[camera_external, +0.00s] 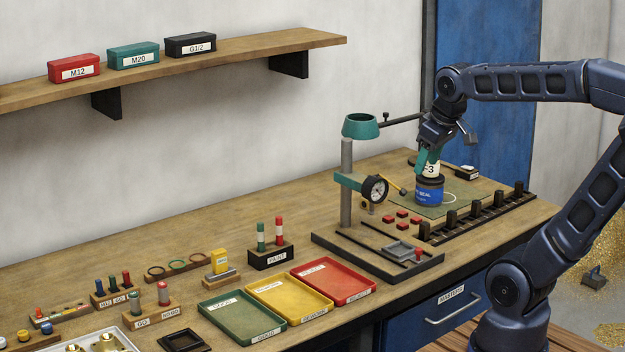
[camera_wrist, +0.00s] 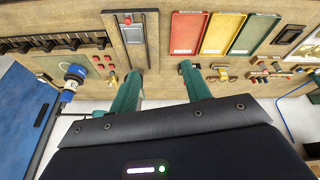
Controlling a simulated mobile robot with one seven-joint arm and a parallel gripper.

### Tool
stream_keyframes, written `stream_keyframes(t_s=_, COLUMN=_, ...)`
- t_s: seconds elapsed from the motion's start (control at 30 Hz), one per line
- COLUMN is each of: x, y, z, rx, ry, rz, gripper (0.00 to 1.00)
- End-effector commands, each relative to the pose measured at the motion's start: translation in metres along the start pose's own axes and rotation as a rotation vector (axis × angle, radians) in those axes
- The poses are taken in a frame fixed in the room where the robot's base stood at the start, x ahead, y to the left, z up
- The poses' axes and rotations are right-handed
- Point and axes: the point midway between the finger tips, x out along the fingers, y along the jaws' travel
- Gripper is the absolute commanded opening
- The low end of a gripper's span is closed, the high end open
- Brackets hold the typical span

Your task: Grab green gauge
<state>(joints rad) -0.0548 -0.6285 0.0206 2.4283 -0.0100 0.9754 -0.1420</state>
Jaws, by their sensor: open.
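A wooden block labelled GO (camera_external: 152,313) holds two upright gauges at the lower left of the external view. The gauge with the green top (camera_external: 137,300) stands at its left, and the one with the red top (camera_external: 163,294) at its right. My gripper (camera_external: 427,162) is far to the right of them, above the back right of the bench, pointing down by a blue-labelled bottle (camera_external: 429,190). Its teal fingers are apart and empty in the wrist view (camera_wrist: 160,92). Small pieces (camera_wrist: 268,72) at the right of the wrist view are too small to tell apart.
Green (camera_external: 243,322), yellow (camera_external: 290,300) and red (camera_external: 334,282) trays lie along the front edge. A stand with a dial (camera_external: 347,190) rises between them and my gripper. The PAINT block (camera_external: 270,255) holds green and red sticks. A rack (camera_external: 105,296) is behind the gauges.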

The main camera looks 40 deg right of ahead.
Motion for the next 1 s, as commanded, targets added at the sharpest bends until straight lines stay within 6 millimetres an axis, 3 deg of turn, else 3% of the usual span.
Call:
stream_keyframes(t_s=0.27, x=0.002, y=-0.025, z=-0.084, rx=-0.309, ry=-0.045, rz=-0.026, gripper=0.48)
stream_keyframes(t_s=0.57, x=0.019, y=-0.07, z=-0.169, rx=-0.639, ry=-0.081, rz=-0.065, gripper=0.48)
stream_keyframes(t_s=1.0, x=0.07, y=-0.17, z=-0.276, rx=-1.12, ry=-0.115, rz=-0.143, gripper=0.48)
